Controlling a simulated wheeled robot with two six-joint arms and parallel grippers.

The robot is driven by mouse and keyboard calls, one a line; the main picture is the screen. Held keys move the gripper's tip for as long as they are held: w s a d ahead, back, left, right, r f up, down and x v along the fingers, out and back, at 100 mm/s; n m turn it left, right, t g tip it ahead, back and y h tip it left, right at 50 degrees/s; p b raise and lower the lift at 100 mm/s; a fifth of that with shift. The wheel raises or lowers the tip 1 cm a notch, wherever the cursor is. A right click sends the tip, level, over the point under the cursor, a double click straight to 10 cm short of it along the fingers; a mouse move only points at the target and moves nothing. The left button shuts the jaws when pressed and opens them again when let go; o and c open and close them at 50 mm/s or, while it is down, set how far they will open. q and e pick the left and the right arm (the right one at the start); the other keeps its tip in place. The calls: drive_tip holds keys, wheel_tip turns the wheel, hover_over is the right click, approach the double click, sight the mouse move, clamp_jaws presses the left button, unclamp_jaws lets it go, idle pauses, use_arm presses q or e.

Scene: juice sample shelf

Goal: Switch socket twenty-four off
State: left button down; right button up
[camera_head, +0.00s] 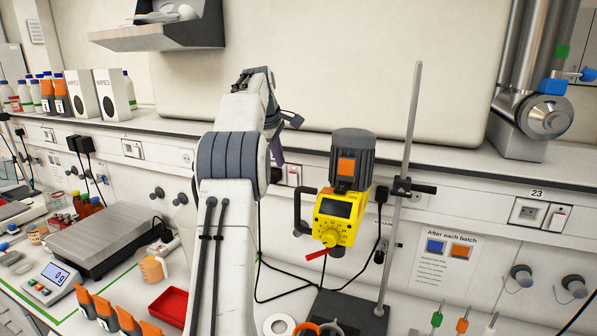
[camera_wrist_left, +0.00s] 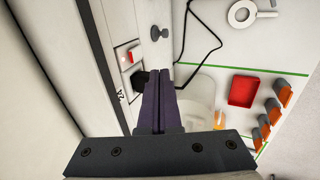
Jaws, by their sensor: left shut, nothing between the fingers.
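My left gripper (camera_head: 277,148) is shut and empty, its dark purple fingers by the wall rail behind my arm. In the left wrist view its fingers (camera_wrist_left: 158,72) are close together and overlap a black plug (camera_wrist_left: 139,79) in a wall socket plate (camera_wrist_left: 124,57). The plate has a rocker switch (camera_wrist_left: 135,54) with red showing, just past the fingertips. In the head view this switch (camera_head: 293,174) sits just right of and below the fingers. I cannot tell whether the fingers touch anything. My right gripper is not in view.
A yellow stirrer (camera_head: 336,216) on a metal stand (camera_head: 400,190) is right of my arm. Socket 23 (camera_head: 528,211) is farther right. A balance (camera_head: 110,237) and red tray (camera_head: 168,306) are left. Black cables hang below the rail.

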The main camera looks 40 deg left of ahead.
sight(292, 174)
use_arm(q)
drive_tip(key=shift+d, duration=0.1)
drive_tip(key=w+f+p, duration=0.2)
drive_tip(key=w+a+f+p, duration=0.1)
drive_tip(key=w+f, duration=0.1)
drive_tip(key=f, duration=0.1)
drive_tip(key=w+f+p, duration=0.2)
drive_tip(key=f, duration=0.1)
drive_tip(key=shift+w+a+p, duration=0.25)
drive_tip(key=shift+p, duration=0.1)
drive_tip(key=shift+w+a+p, duration=0.1)
drive_tip(key=shift+w+p, duration=0.15)
drive_tip(key=shift+p, duration=0.05)
drive_tip(key=shift+w+a+f+p, duration=0.1)
drive_tip(key=shift+w+f+p, duration=0.1)
drive_tip(key=shift+w+p, duration=0.2)
